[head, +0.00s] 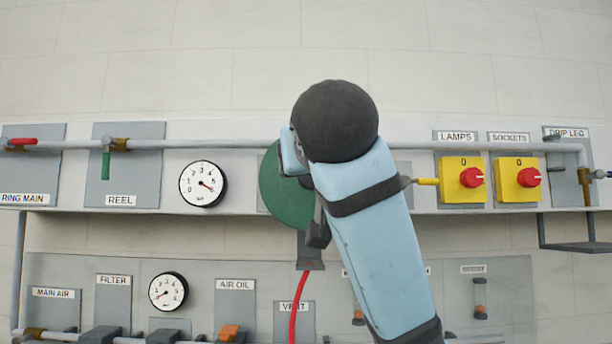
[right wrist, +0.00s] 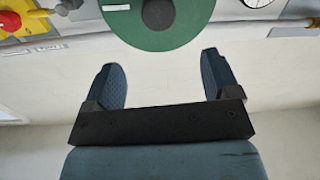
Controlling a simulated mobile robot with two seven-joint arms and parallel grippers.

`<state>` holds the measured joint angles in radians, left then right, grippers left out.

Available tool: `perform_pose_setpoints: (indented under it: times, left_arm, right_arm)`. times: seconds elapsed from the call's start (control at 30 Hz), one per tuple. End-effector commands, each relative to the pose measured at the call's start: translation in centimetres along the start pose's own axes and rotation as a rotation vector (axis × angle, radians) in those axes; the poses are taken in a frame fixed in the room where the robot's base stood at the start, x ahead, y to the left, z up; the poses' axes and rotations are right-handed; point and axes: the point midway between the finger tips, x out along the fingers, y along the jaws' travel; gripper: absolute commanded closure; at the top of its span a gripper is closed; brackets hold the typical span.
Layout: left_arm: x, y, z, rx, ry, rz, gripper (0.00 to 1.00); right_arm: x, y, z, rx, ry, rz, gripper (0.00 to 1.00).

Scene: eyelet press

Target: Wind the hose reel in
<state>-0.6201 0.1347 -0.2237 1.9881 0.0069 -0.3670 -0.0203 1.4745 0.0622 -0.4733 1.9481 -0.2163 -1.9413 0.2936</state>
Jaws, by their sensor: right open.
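The hose reel is a green disc (head: 280,195) on the wall panel, partly hidden behind my right arm in the head view. In the right wrist view the green reel (right wrist: 118,28) shows a dark round hub and a small white mark. The red hose (head: 297,310) hangs from a grey bracket below the reel. My right gripper (right wrist: 160,60) is open and empty, its two fingers apart just short of the reel's rim. In the head view my arm hides most of this gripper and the reel's right part. My left gripper is not in view.
The reel valve's green lever (head: 105,165) hangs down; the ring main's red lever (head: 22,141) lies along the pipe. A gauge (head: 203,184) sits left of the reel. Yellow switch boxes (head: 462,180) are right of my arm. A lower panel holds another gauge (head: 168,291).

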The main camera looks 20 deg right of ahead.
Motion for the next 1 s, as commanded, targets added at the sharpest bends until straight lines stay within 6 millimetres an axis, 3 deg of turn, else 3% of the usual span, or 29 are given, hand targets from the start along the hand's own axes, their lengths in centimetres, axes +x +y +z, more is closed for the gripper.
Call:
perform_pose_setpoints:
  times: [0.17, 0.7, 1.0]
  left_arm:
    - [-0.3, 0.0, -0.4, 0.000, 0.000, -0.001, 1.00]
    - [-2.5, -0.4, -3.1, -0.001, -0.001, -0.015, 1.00]
    - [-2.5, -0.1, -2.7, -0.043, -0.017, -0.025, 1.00]
  right_arm:
    - [0.6, 0.2, -0.6, 0.003, 0.001, 0.007, 0.18]
    - [11.1, 0.3, -0.7, 0.001, -0.001, 0.007, 0.18]
    - [13.4, 0.2, -0.5, 0.002, 0.002, 0.004, 0.18]
